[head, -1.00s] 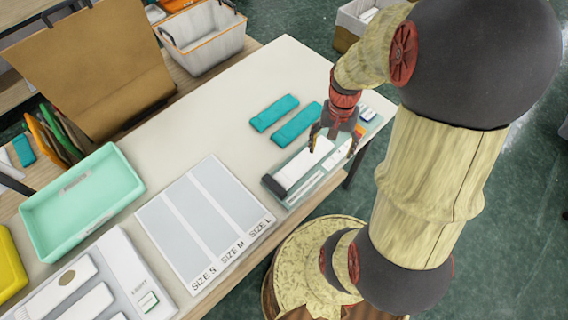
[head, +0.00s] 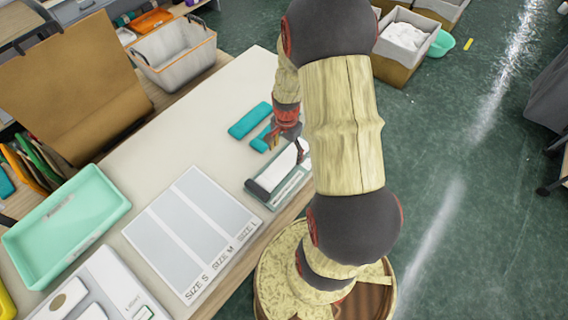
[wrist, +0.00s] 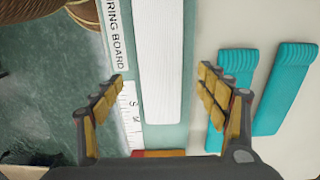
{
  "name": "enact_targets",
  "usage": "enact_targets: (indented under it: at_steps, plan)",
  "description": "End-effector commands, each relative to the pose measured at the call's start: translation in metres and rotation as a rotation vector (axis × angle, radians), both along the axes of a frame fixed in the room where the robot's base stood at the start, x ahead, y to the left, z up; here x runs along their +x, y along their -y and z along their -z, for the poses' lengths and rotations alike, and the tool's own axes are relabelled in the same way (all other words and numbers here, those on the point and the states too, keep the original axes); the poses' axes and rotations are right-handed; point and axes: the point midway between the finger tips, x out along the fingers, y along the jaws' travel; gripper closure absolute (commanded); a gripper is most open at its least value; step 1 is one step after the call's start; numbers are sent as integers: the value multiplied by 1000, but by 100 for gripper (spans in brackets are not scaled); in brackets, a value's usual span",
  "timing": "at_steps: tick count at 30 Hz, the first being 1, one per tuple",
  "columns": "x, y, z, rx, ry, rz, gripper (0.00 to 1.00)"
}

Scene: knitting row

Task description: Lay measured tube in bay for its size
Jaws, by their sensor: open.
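A white knitted tube (wrist: 160,60) lies lengthwise on the measuring board (wrist: 189,125). In the head view the tube (head: 279,170) lies on the board, its near end by a dark end block (head: 257,190). My gripper (wrist: 163,78) is open and empty above the tube, one finger to each side of it; I cannot tell its height. In the head view my gripper (head: 287,153) is at the board's far part. The bay board (head: 158,208) has three grey bays: Size S (head: 165,245), Size M (head: 192,226) and Size L (head: 219,208).
Two teal tubes (head: 250,120) lie beyond the measuring board, one partly hidden by my gripper. A mint tray (head: 118,207) stands left of the bays. A white panel (head: 118,275) is at the lower left. The pale tabletop (head: 180,140) behind the bays is clear.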

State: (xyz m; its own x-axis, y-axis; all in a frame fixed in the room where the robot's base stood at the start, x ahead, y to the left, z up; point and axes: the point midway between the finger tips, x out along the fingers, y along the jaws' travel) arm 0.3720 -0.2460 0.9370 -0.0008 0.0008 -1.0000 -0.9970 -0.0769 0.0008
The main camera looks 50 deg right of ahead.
Motion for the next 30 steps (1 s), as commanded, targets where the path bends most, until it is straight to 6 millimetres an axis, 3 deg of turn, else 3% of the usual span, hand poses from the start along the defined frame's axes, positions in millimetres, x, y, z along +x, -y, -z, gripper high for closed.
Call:
enact_targets:
  at_steps: [12,19,30]
  plan:
    - [0,-8,49,1,-1,-1,26]
    - [0,-8,48,0,0,-1,27]
    - [0,-8,48,0,0,-1,48]
